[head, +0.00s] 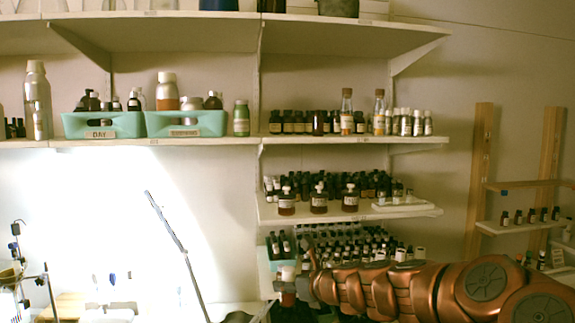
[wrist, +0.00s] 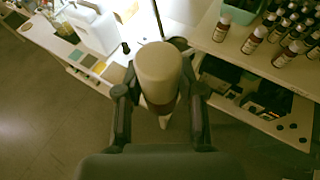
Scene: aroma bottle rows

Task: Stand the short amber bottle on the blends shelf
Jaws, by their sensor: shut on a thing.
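My gripper (head: 298,284) is at the lower middle of the head view, in front of the lower shelf. It is shut on a short amber bottle (head: 287,287) with a pale cap. In the wrist view the bottle's cream cap (wrist: 158,70) faces the camera between the two dark fingers of the gripper (wrist: 160,98), hiding most of the amber body. The bottle looks roughly upright in the head view. Three similar amber bottles (head: 319,203) stand along the front of the middle shelf (head: 390,213). I cannot read which shelf is labelled blends.
Several small dark bottles fill the back of the middle shelf, with a white tray (head: 405,204) at its right. The lower shelf is crowded with small bottles (wrist: 285,52). Green bins (head: 186,124) stand on the upper shelf. A wooden rack (head: 480,180) stands at right.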

